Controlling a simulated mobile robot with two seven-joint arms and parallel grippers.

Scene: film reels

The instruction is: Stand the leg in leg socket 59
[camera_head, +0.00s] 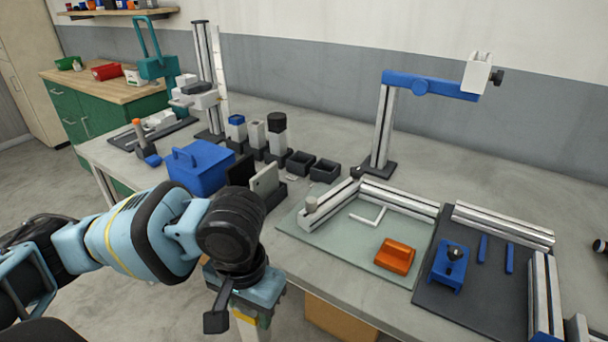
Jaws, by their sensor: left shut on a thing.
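My left gripper (246,303) is low in the head view, in front of the near table edge, with its fingers mostly hidden by the wrist. It is shut on a pale, post-like thing, the leg (249,332), cut off by the bottom of the picture. On the grey table, black sockets hold upright pale posts, one with a blue cap (237,120), one plain (256,133) and one with a black cap (277,123). Two empty black square sockets (300,162) (325,170) stand to their right. No socket number is readable. My right gripper is out of view.
A blue box (200,168) and an upright panel (264,181) stand near the left table edge. A glass plate (345,250) with an orange block (394,256), a dark mat (468,305) and a blue-armed stand (383,130) lie right.

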